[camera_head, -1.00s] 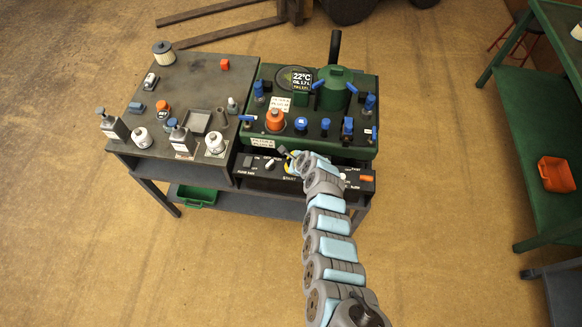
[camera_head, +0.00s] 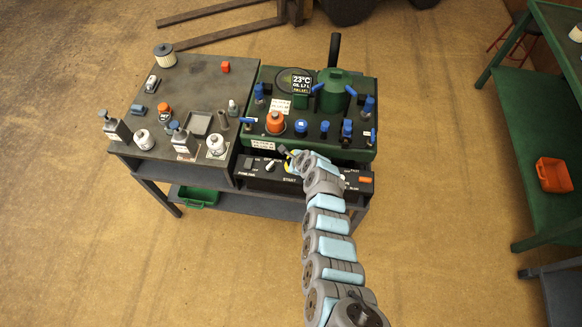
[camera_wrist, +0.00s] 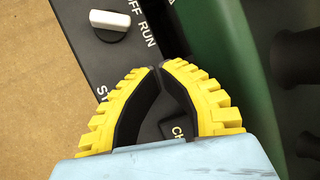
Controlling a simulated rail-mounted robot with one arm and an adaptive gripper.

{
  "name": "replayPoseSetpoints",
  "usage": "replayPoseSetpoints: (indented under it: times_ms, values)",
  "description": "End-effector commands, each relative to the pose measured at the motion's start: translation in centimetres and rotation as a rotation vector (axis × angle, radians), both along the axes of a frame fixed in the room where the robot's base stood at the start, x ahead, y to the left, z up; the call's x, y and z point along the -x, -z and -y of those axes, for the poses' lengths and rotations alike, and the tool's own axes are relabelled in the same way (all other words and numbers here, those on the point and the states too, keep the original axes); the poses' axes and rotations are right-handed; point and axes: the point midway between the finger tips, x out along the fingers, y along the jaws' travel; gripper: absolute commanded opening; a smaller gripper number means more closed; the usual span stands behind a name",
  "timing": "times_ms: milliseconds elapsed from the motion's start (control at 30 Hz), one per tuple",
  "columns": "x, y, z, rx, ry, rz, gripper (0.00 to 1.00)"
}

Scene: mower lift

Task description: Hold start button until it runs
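The green mower unit (camera_head: 262,145) has a black control panel (camera_head: 230,181) along its front. The panel's START label shows in the head view; part of it shows in the wrist view. The start button itself is hidden, apparently under my fingertips. My gripper (camera_wrist: 160,68) has yellow-and-black fingers with tips together over the panel beside the label. I see nothing held between them; contact with the button cannot be told. The white switch (camera_wrist: 110,20) sits by the OFF and RUN labels. A black choke control (camera_wrist: 178,127) shows between my fingers.
A grey bench (camera_head: 205,88) on the left carries bottles, a filter (camera_head: 164,55) and small parts. Blue-handled parts and an orange cap (camera_head: 275,123) stand on the mower unit. The front floor is clear.

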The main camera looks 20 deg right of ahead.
Motion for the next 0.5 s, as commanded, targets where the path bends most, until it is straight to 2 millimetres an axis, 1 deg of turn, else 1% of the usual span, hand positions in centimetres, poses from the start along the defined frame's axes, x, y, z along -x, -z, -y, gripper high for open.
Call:
replayPoseSetpoints:
  times_ms: [267, 367, 500]
  values:
    - [0.0, 0.0, 0.0, 0.0, 0.0, 0.0, 0.0]
    - [0.0, -0.4, 0.0, 0.0, 0.0, 0.0, 0.0]
    - [0.0, -1.5, 0.0, 0.0, 0.0, 0.0, 0.0]
